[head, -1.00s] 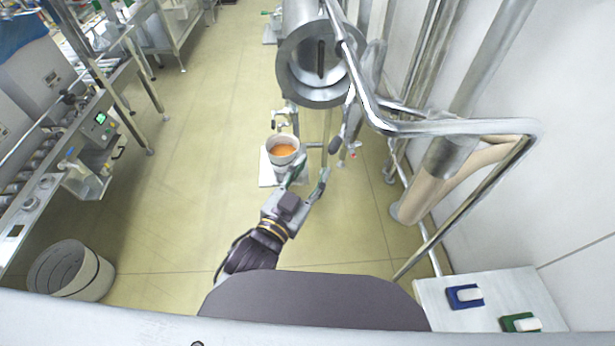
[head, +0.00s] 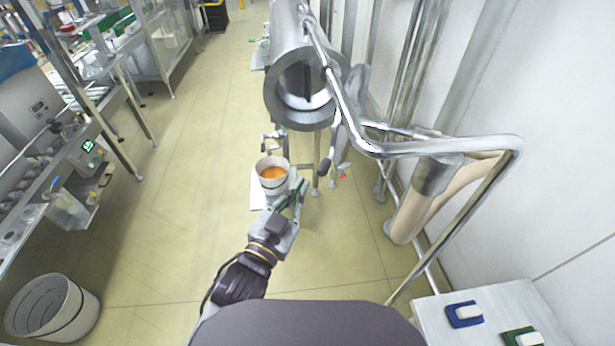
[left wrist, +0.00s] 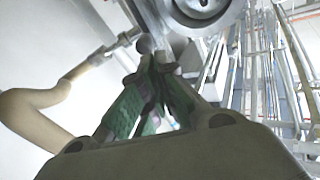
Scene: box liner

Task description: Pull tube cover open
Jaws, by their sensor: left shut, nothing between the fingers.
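A large steel tube (head: 288,45) faces me at the upper middle of the head view. Its round front end (head: 272,90) shows a dark hollow with an upright bar inside. I cannot make out a separate cover for sure. My left gripper (head: 298,186) is below the tube, beside a white bucket of orange contents (head: 272,183). It is shut and empty. In the left wrist view its green-padded fingers (left wrist: 151,66) come together just below a rounded knob (left wrist: 146,43), with a round steel part (left wrist: 205,8) above. Contact with the knob cannot be told. My right gripper is out of view.
A bent steel pipe (head: 440,148) runs right of the tube, near the wall. A white table with blue (head: 464,314) and green switches (head: 522,337) stands lower right. A white bin (head: 55,308) is lower left.

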